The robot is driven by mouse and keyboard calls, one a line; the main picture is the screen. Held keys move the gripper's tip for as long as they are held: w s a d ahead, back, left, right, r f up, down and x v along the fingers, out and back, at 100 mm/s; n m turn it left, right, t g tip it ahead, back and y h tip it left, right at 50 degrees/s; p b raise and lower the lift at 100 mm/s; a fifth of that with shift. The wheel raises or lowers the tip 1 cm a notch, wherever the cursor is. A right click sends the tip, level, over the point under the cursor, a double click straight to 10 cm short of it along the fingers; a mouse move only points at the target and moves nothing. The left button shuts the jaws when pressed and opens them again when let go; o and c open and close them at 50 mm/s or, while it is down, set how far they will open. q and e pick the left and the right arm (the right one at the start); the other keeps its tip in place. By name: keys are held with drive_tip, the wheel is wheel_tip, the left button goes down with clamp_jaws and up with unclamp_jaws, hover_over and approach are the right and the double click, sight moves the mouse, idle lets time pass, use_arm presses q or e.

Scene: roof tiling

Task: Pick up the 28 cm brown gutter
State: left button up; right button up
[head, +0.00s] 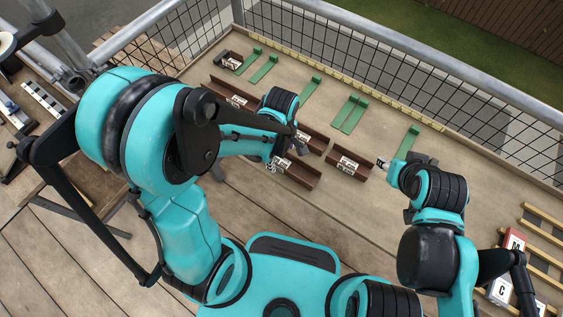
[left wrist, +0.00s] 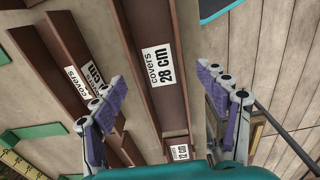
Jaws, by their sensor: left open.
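The brown gutter labelled "covers 28 cm" (left wrist: 158,50) runs lengthwise through the middle of the left wrist view, its white label facing up. My left gripper (left wrist: 165,100) is open, with one purple-padded finger on each side of this gutter. The gutter appears to lie between and beyond the fingertips, not gripped; contact cannot be told. In the head view my left gripper (head: 282,153) is over the brown gutters, partly hidden by its own wrist; labels there are too small to read. My right gripper (head: 397,170) hangs to the right over the table; its jaw state is unclear.
Another labelled brown gutter (left wrist: 68,50) lies close on the left; a "12 cm" label (left wrist: 180,152) shows below. Green strips (head: 353,114) lie along the table's back by a yellow ruler strip (head: 330,83) and mesh fence. A wooden rack (head: 545,238) stands at right.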

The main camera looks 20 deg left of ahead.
use_arm(q)
wheel_tip(320, 180, down, 2)
drive_tip(key=shift+f, duration=0.1)
drive_tip(key=c, duration=1.4)
drive_tip(key=shift+r, duration=0.3)
